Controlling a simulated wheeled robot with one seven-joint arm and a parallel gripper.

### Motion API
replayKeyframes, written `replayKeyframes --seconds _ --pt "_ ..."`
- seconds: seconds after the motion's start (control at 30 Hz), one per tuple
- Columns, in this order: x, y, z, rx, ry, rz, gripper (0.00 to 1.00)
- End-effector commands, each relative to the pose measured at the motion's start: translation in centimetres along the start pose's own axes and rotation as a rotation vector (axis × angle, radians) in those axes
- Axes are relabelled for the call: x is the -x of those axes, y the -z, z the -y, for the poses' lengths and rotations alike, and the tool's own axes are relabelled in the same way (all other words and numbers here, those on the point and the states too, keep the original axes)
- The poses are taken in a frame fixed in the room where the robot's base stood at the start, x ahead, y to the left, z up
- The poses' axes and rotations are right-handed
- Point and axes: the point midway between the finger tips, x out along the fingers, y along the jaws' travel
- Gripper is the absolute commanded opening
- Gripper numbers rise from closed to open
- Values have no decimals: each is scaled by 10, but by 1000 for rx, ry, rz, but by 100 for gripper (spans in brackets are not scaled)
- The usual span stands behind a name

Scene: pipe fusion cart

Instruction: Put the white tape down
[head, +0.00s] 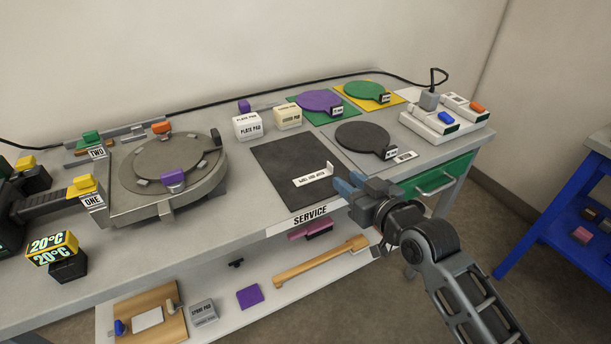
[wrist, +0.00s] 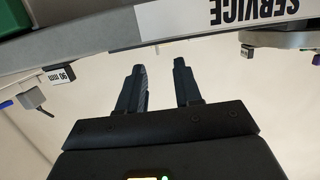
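I cannot make out a roll of white tape in either view. My gripper (head: 349,186) is at the front edge of the cart top, just right of the black mat (head: 275,160). In the wrist view my gripper (wrist: 160,78) has its two dark fingers apart, with nothing visible between them. A white L-shaped piece with lettering (head: 314,175) lies on the black mat, left of the fingers. The SERVICE label (head: 310,215) is on the front edge below; it shows upside down in the wrist view (wrist: 255,10).
Purple (head: 319,101), yellow-mat green (head: 364,90) and dark grey (head: 362,136) discs lie behind my gripper. A round grey fixture (head: 170,165) stands left. A lower shelf (head: 215,290) holds loose items. A blue stand (head: 565,215) is at right.

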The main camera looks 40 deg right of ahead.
Motion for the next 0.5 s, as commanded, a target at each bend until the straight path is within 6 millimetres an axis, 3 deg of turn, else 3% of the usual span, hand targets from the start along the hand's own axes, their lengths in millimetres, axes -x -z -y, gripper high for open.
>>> replayKeyframes --seconds 0.5 --pt "-60 6 -3 -2 2 -1 34"
